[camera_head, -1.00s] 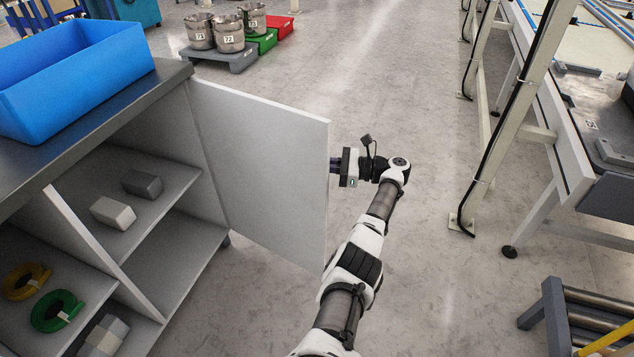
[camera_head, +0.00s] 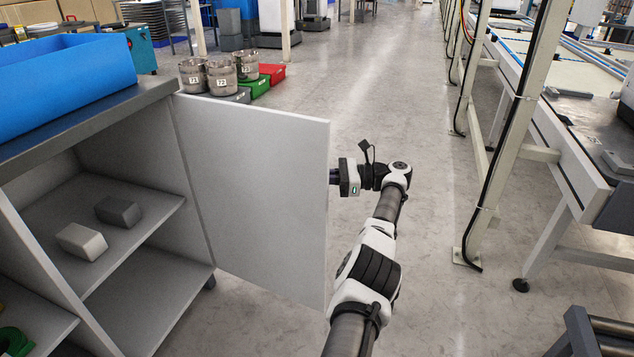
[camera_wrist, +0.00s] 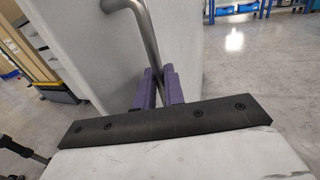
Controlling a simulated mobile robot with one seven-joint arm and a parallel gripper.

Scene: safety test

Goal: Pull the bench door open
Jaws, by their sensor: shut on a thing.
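The bench door (camera_head: 258,195) is a light grey panel hinged on the right end of the bench (camera_head: 70,120). It stands wide open, swung out from the shelves. In the head view my gripper (camera_head: 333,177) is at the door's free edge, its fingers partly hidden behind the panel. In the wrist view the door (camera_wrist: 100,50) carries a bent metal bar handle (camera_wrist: 150,40). My gripper's purple fingers (camera_wrist: 158,88) are closed around the handle's lower part. The handle is hidden in the head view.
A blue bin (camera_head: 65,80) sits on the bench top. Two grey blocks (camera_head: 100,225) lie on the upper shelf. Metal buckets (camera_head: 221,75) stand beyond the door. A conveyor frame (camera_head: 500,130) with posts stands at the right. The floor between is clear.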

